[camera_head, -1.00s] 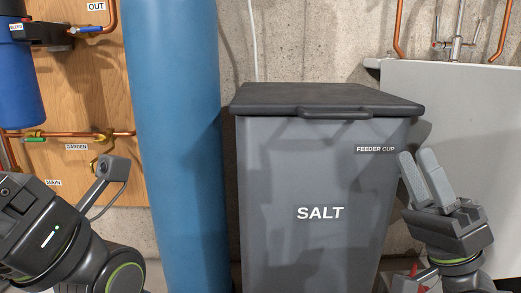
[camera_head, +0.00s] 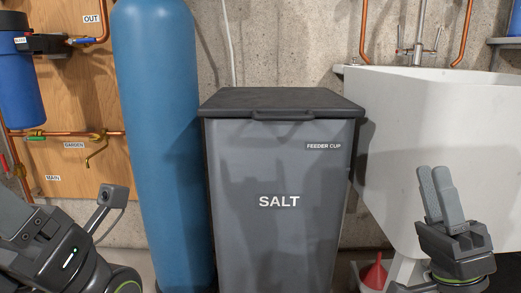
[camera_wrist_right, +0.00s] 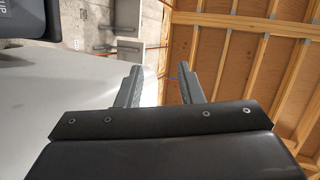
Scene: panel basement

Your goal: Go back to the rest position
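My right gripper (camera_head: 439,175) points up at the right side of the head view, in front of the white sink. In the right wrist view its two grey fingers (camera_wrist_right: 160,75) stand apart with nothing between them. My left gripper (camera_head: 14,212) shows only in part at the left edge of the head view; its fingertips are not clear. The grey salt bin (camera_head: 278,230) stands in the middle with its black lid (camera_head: 280,101) shut. Both grippers are apart from the bin.
A tall blue tank (camera_head: 160,130) stands left of the bin. A white sink (camera_head: 430,105) is on the right, with a red funnel (camera_head: 375,275) low beneath it. A wooden board (camera_head: 75,95) with copper pipes and a blue filter (camera_head: 20,90) is at the left.

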